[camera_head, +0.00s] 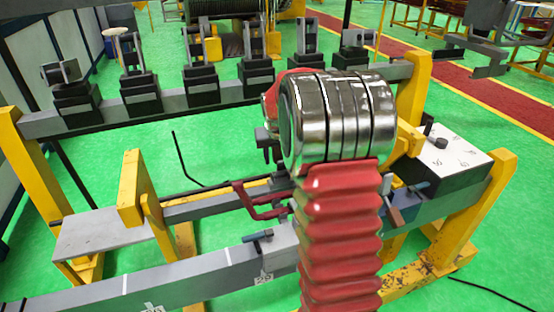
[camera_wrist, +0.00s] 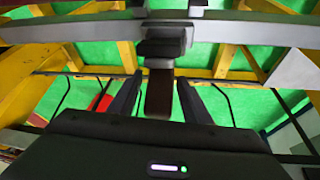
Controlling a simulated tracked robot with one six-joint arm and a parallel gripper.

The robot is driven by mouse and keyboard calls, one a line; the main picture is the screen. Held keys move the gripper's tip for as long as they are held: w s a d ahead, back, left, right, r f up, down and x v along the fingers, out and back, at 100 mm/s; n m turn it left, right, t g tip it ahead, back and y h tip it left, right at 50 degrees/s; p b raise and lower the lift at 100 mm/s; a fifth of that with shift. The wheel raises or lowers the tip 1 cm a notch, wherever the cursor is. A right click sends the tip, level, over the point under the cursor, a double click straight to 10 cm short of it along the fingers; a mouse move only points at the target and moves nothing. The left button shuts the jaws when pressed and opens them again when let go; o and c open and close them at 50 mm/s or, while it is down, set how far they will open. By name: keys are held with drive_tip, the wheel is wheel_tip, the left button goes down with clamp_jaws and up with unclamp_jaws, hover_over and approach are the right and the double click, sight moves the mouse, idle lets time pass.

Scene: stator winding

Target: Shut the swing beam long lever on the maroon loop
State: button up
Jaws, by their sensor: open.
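A maroon loop-shaped piece (camera_head: 262,205) shows in the head view just left of my arm, above the grey front beam (camera_head: 190,280). My arm covers what lies behind it, and my gripper is hidden there. In the wrist view my gripper (camera_wrist: 158,100) is open, with one dark finger on each side of a dark maroon-brown bar (camera_wrist: 159,92). The bar stands between the fingers with gaps on both sides, below a dark block (camera_wrist: 162,45). I cannot tell whether this bar is the long lever or part of the maroon loop.
A row of black clamp blocks (camera_head: 141,95) stands on the rear grey beam (camera_head: 205,100). Yellow posts (camera_head: 150,200) rise at the left and right. A white-topped box (camera_head: 450,155) sits at the right.

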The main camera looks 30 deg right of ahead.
drive_tip(key=shift+x, duration=0.85)
clamp_jaws()
